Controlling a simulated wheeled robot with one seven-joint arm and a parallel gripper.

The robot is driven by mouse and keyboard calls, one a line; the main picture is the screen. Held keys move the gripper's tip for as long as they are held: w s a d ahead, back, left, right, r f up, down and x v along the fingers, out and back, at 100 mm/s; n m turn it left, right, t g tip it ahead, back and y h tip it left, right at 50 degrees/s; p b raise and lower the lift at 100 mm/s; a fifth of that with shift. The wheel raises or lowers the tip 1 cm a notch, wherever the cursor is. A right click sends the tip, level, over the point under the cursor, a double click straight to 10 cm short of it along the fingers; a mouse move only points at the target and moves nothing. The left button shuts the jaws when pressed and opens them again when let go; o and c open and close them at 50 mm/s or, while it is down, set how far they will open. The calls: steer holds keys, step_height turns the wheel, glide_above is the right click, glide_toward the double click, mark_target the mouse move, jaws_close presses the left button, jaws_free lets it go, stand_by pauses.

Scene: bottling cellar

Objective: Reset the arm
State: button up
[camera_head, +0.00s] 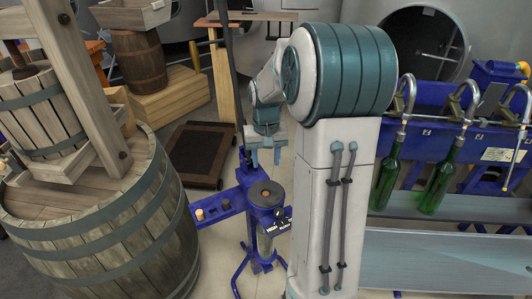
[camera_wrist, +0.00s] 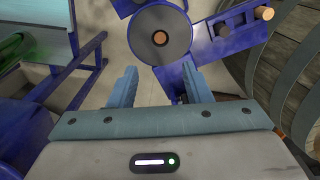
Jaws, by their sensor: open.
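My gripper (camera_head: 265,157) hangs at the end of my folded arm in the head view, above and behind the blue corking stand (camera_head: 266,195). In the wrist view my gripper (camera_wrist: 160,88) has its two blue fingers well apart, with nothing between them but floor and part of the blue stand. The stand's round dark top with an orange-brown centre (camera_wrist: 160,38) lies beyond the fingertips. I cannot tell the exact gap between gripper and stand.
A large wooden barrel (camera_head: 110,235) with a press on top stands at left. At right, a blue filling bench (camera_head: 420,150) holds green bottles (camera_head: 438,185) under spouts. A dark low trolley (camera_head: 200,150) is on the floor behind. Some bare floor (camera_head: 215,255) shows between barrel and stand.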

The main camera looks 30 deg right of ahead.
steer(key=shift+r, duration=1.05)
steer(key=s+a+r+n+t, duration=0.1)
steer(key=s+a+r+n, duration=0.1)
steer(key=s+a, duration=0.5)
steer(key=s+a+r+n+t, duration=0.1)
steer(key=s+a+r+t, duration=0.1)
steer(key=s+a, duration=0.4)
steer(key=s+r, duration=0.1)
steer(key=s, duration=0.4)
steer(key=shift+s+a+n, duration=0.35)
steer(key=shift+a+n, duration=0.05)
